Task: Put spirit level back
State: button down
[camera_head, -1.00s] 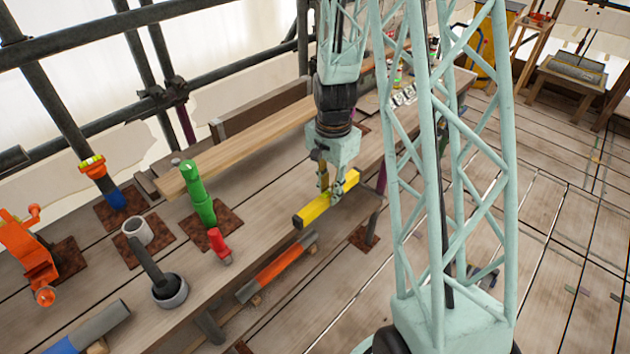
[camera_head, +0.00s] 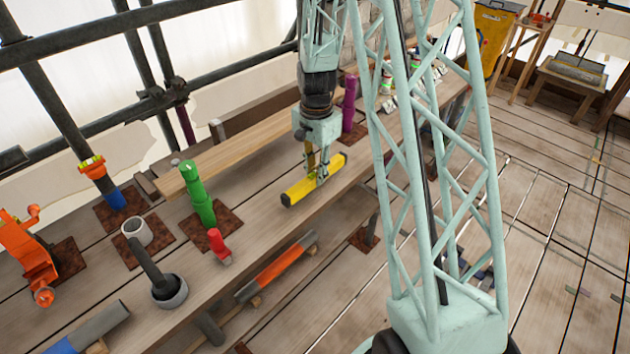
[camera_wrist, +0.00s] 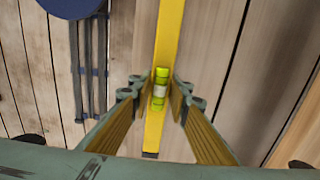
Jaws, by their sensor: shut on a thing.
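The spirit level is a yellow bar with dark ends (camera_head: 300,191), and my gripper (camera_head: 322,177) is shut on it near its middle. In the head view it is over the front part of the long wooden bench (camera_head: 255,225); I cannot tell whether it touches the boards. In the wrist view the yellow level (camera_wrist: 168,35) runs up the picture between the two fingers (camera_wrist: 158,100), with its green vial between the fingertips. The far end runs out of the wrist view.
A green cylinder (camera_head: 199,195), a small red tool (camera_head: 219,246) and a grey mortar-like cup (camera_head: 170,291) stand to the left. An orange-and-grey bar (camera_head: 276,267) lies below the bench edge. A purple post (camera_head: 349,104) stands behind my gripper. A long plank (camera_head: 240,148) lies along the back.

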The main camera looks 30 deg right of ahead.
aim_at(315, 180)
jog(key=shift+w, duration=0.1)
jog(key=shift+w, duration=0.3)
jog(key=shift+f+b, duration=0.3)
jog(key=shift+f, duration=1.5)
jog(key=shift+f, duration=0.15)
jog(key=c, duration=2.5)
grip_release()
jog(key=shift+o, duration=0.2)
jog(key=shift+r, duration=0.2)
notch_tip(315, 180, up, 11)
jog(key=shift+r+p, duration=0.1)
jog(key=shift+p, duration=0.6)
jog(key=shift+r, duration=0.35)
